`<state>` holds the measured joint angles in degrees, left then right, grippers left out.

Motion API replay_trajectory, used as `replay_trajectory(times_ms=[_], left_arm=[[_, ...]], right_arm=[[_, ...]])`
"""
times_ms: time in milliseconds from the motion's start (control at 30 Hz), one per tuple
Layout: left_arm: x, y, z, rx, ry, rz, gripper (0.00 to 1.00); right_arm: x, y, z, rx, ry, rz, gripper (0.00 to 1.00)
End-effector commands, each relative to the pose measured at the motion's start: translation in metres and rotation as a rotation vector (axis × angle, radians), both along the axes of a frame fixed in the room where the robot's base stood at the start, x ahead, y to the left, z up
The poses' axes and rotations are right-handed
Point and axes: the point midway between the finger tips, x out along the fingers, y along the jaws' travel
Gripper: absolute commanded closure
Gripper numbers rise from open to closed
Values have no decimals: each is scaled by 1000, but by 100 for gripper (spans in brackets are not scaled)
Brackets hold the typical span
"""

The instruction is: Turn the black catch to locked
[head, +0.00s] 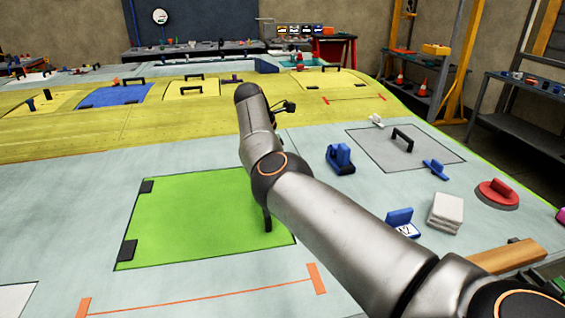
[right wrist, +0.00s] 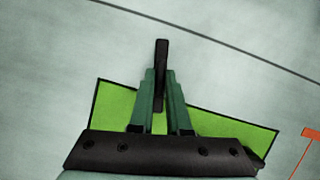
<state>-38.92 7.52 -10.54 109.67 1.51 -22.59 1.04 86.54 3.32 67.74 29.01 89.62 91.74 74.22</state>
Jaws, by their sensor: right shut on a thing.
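The black catch (right wrist: 162,55) is a narrow dark bar in the right wrist view. It lies across the edge of the green panel (right wrist: 115,100), with one end reaching out over the pale surface. My right gripper (right wrist: 160,88) is shut on the catch, with a dark green finger on each side of it. In the head view the green panel (head: 195,215) lies in the pale surface, and my right arm crosses its right side and hides the gripper. A black piece shows beside the arm there; I cannot tell which part it is. My left gripper is not in view.
Two black hinge-like blocks (head: 147,186) sit at the panel's left edge. An orange line (head: 200,299) runs in front. To the right are a blue clamp-like tool (head: 340,159), a white stack (head: 446,212) and a red disc (head: 497,194). The pale surface left of the panel is clear.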

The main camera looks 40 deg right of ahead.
Motion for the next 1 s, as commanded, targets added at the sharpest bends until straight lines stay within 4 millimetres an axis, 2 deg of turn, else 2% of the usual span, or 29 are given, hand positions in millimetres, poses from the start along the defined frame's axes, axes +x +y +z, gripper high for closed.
replay_trajectory(times_ms=[500, 1000], left_arm=[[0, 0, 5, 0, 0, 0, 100], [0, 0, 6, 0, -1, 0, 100]], right_arm=[[1, -1, 2, 0, -3, -93, 100], [1, -1, 1, 0, -3, -104, 100]])
